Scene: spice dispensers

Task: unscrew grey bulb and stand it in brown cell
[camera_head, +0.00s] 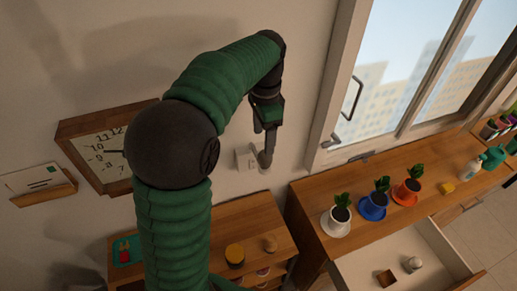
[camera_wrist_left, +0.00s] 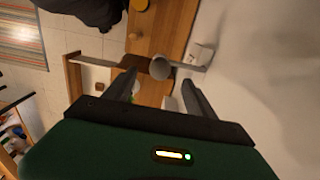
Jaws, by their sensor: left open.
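My left gripper (camera_head: 267,150) is open beside the wall, at a white wall plate (camera_head: 246,157). In the left wrist view its two fingers (camera_wrist_left: 163,88) stand apart, and a grey rounded piece (camera_wrist_left: 161,69), which looks like the grey bulb, lies between and just beyond the tips. I cannot tell whether the fingers touch it. In the head view the gripper largely hides it. A small brown open-topped block (camera_head: 387,278), perhaps the brown cell, sits in the open white drawer (camera_head: 445,249), beside a pale rounded object (camera_head: 412,264). My right gripper is not in view.
A low wooden cabinet (camera_head: 253,218) below holds a yellow-lidded jar (camera_head: 235,255) and a small wooden knob-like piece (camera_head: 270,243). A clock (camera_head: 103,152) hangs on the wall at left. Potted plants (camera_head: 374,204) stand on the counter under the window.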

